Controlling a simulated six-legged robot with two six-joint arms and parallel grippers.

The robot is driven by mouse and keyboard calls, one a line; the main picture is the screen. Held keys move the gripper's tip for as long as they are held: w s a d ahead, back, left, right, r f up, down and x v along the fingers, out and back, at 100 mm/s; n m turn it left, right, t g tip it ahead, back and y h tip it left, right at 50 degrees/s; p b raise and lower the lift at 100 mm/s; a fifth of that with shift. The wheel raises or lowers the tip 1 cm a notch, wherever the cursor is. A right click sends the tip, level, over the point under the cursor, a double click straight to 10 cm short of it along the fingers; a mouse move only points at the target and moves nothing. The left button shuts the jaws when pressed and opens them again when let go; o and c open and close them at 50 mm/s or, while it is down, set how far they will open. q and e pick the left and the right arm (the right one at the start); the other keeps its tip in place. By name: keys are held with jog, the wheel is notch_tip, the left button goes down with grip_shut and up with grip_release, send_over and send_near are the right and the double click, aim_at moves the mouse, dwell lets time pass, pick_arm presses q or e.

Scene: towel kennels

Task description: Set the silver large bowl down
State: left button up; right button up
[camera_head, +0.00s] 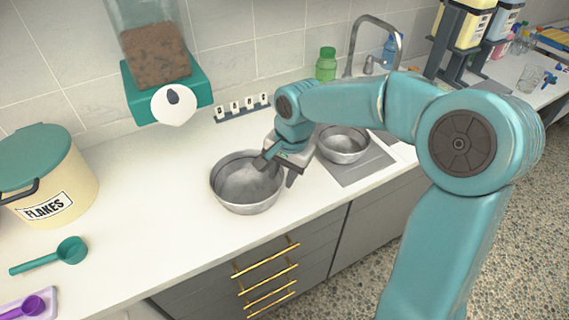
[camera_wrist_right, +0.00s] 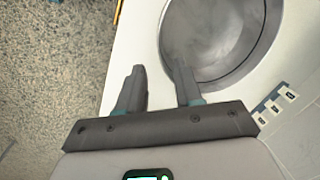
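The silver large bowl (camera_head: 233,187) appears to rest upright on the white counter, left of the sink area. Its inside also shows in the right wrist view (camera_wrist_right: 222,35). My right gripper (camera_head: 277,171) is at the bowl's right rim with its fingers spread apart. In the right wrist view, one finger of the gripper (camera_wrist_right: 160,80) reaches over the bowl's inside and the other is outside it, over the counter. A gap shows between the fingers and the rim is not clamped. My left gripper is not in view.
A smaller metal bowl (camera_head: 343,141) stands right of my gripper on a grey panel (camera_head: 362,170). A flakes tub (camera_head: 52,172), a teal scoop (camera_head: 71,250) and a kibble dispenser (camera_head: 160,90) are to the left. Green bottle (camera_head: 326,65) and tap (camera_head: 372,30) stand behind.

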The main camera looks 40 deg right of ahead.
jog(key=r, duration=0.3)
jog(key=shift+s+d+r, duration=0.15)
jog(key=shift+s+r, duration=0.15)
dwell(0.4)
